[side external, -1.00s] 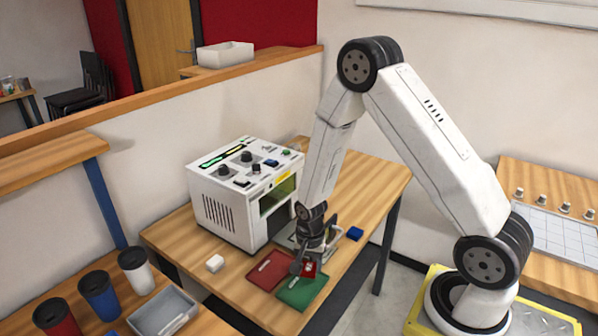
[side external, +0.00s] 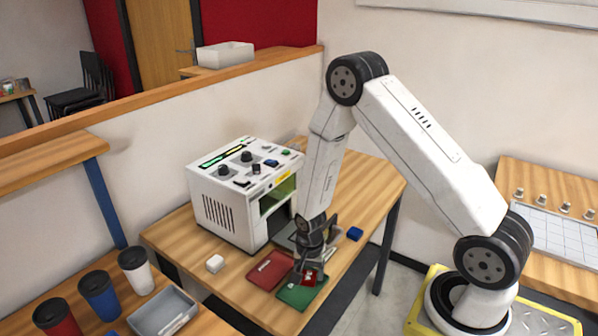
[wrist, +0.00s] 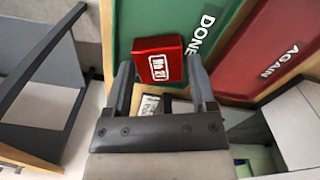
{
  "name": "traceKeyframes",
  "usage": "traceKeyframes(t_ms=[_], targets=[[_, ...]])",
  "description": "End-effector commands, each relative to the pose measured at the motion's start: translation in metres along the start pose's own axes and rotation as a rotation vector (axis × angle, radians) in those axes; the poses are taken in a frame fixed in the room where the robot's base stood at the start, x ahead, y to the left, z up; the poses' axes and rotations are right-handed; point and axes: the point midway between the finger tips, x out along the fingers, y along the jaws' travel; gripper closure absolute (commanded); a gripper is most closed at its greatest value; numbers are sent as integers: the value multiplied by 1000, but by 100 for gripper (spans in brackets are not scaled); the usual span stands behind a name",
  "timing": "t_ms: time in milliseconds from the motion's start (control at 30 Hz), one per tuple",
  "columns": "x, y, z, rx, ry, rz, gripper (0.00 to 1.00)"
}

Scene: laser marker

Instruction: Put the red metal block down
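The red metal block (side external: 309,277) sits between the fingers of my gripper (side external: 309,270). In the wrist view, the block (wrist: 158,60) shows white marking on its face, and the gripper fingers (wrist: 160,75) lie against its two sides. The block is over the green tray (side external: 294,298), whose label reads DONE in the wrist view (wrist: 190,14). I cannot tell whether the block touches the tray floor. The red tray (side external: 268,268), labelled AGAIN in the wrist view (wrist: 262,75), lies beside the green one.
The white laser marker (side external: 225,205) stands behind the trays. Several cups and a grey bin (side external: 165,312) are on the front-left bench.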

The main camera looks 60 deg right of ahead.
Motion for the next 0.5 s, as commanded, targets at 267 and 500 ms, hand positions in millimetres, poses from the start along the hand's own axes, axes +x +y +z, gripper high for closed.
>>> traceKeyframes(t_ms=[267,500], targets=[[-1,0,0,0,0,0,28],[-10,0,0,0,0,0,28]])
